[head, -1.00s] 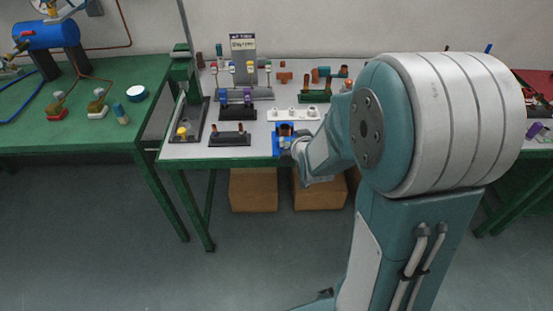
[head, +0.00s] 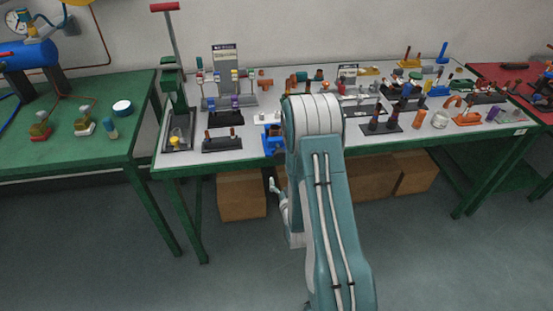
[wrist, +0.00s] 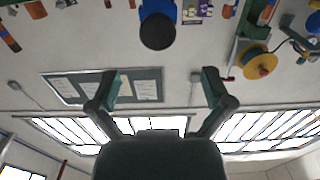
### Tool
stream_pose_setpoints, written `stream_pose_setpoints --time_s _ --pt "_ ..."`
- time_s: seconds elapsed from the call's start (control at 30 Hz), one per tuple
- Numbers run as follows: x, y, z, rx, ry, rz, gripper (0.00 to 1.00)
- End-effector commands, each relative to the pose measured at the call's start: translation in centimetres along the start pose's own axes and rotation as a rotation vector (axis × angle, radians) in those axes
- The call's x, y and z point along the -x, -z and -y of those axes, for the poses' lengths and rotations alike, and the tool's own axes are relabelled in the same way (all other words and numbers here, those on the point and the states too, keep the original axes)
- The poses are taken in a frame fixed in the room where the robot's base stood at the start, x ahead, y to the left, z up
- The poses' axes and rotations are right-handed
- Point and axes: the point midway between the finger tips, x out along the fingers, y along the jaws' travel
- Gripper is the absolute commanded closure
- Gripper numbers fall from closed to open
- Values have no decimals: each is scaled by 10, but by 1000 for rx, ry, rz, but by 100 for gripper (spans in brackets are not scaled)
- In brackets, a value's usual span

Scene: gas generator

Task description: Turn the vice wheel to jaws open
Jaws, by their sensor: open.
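The blue vice (head: 271,141) sits at the front edge of the grey-topped table, just left of my arm, which partly covers it. In the wrist view a blue body (wrist: 162,8), which looks like the vice, is at the top centre. A dark round wheel (wrist: 157,31) faces the camera on it. My gripper (wrist: 161,80) is open and empty, its two green-tipped fingers wide apart. The wheel appears above the gap between the fingers, apart from them.
Other fixtures crowd the table (head: 372,147), including a black stand (head: 222,143) left of the vice and a green press (head: 175,105) with a tall lever. A green table (head: 60,150) stands at left. Cardboard boxes (head: 241,195) sit below. Floor in front is clear.

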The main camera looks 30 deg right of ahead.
Motion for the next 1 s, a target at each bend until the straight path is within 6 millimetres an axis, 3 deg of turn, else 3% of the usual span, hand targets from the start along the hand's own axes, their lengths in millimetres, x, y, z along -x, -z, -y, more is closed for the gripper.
stream_pose_setpoints --time_s 0.5,0.9,0.97,1.0 --pt "-86 1 2 3 -1 -2 0" --pt "-97 1 2 3 -1 0 0" --pt "-97 1 2 3 -1 0 22" --pt "-97 1 2 3 -1 0 40"
